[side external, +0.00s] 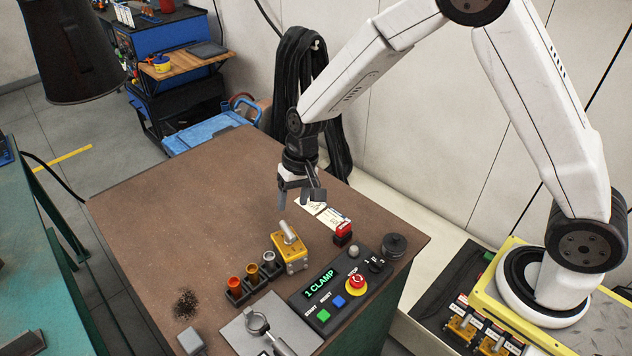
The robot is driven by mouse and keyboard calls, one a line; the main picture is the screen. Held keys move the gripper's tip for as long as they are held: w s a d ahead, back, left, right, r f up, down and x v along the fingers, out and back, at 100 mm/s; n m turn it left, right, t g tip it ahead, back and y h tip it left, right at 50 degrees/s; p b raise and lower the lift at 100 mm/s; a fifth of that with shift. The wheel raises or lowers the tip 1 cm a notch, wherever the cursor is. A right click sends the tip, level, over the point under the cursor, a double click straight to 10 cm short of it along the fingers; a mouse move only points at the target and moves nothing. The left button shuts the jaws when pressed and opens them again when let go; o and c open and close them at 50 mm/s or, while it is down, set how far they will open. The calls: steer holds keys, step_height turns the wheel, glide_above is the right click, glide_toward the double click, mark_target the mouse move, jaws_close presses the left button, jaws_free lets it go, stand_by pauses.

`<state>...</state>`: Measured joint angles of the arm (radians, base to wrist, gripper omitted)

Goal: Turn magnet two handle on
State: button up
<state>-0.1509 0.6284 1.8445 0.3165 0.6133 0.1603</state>
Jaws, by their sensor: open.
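A yellow block with a grey lever handle (288,232) stands on the brown table; the yellow block body (291,255) faces me, and the handle leans up to the left. I cannot read a number on it, so I cannot tell if it is magnet two. More small yellow units with labels (462,326) sit at the lower right beside my base, partly cut off. My gripper (301,198) is open and empty, pointing down above the table, behind and above the yellow block's handle and apart from it.
A control box (328,296) showing "1 CLAMP" has coloured buttons and a red stop knob (357,281). A red-topped block (343,231), white cards (327,213), a rack of small cups (252,279) and a metal plate (238,338) surround the block. The table's left part (170,210) is clear.

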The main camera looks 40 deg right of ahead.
mark_target(288, 228)
steer(key=shift+w+a+f, duration=0.1)
steer(key=shift+a+f, duration=0.15)
steer(key=shift+f, duration=1)
steer(key=shift+w+a+f, duration=0.1)
steer(key=shift+a+f, duration=0.15)
steer(key=shift+f, duration=0.95)
steer(key=shift+a+f, duration=0.25)
steer(key=shift+f, duration=1)
jaws_close()
